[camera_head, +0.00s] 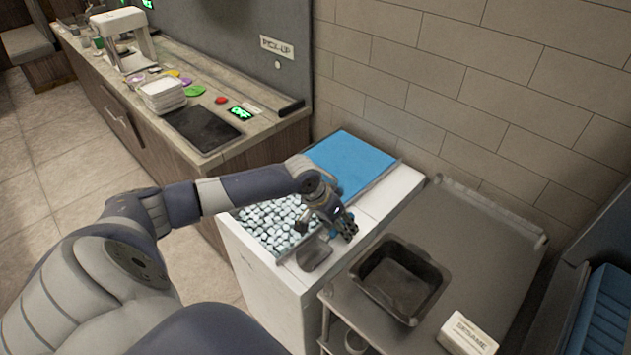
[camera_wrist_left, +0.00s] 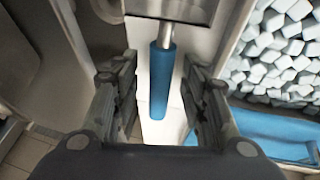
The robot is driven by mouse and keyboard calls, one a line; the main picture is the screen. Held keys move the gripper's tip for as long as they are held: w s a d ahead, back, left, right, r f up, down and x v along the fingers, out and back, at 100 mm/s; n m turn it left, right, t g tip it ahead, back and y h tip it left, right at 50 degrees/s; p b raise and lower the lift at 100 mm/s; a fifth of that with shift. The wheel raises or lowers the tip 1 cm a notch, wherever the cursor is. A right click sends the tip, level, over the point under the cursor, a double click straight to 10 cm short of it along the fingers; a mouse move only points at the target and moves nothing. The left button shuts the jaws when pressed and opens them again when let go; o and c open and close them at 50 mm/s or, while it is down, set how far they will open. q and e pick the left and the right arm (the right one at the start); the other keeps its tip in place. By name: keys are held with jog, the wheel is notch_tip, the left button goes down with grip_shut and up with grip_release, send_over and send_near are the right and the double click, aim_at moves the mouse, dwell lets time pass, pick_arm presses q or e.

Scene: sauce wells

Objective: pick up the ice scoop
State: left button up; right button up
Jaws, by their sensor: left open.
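The ice scoop has a grey metal bowl (camera_head: 315,256) and a blue handle. It lies on the white top of the ice bin, beside the ice opening. In the left wrist view the blue handle (camera_wrist_left: 161,82) runs between the two fingers, with the metal part at the top edge. My left gripper (camera_head: 342,226) is open over the handle, a finger on each side with gaps; it also shows in the left wrist view (camera_wrist_left: 160,68). In the head view the gripper hides most of the handle. My right gripper is not in view.
The white ice bin (camera_head: 262,278) holds ice cubes (camera_head: 275,224) under a partly open blue lid (camera_head: 350,162). To the right, a metal table (camera_head: 470,240) carries a dark pan (camera_head: 401,279) and a sesame container (camera_head: 468,334). A counter stands at the back left.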

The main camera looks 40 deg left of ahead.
pick_arm(q)
jog(key=shift+w+f, duration=0.1)
jog(key=shift+f, duration=0.05)
jog(key=shift+c, duration=0.3)
jog(key=c, duration=0.9)
grip_shut()
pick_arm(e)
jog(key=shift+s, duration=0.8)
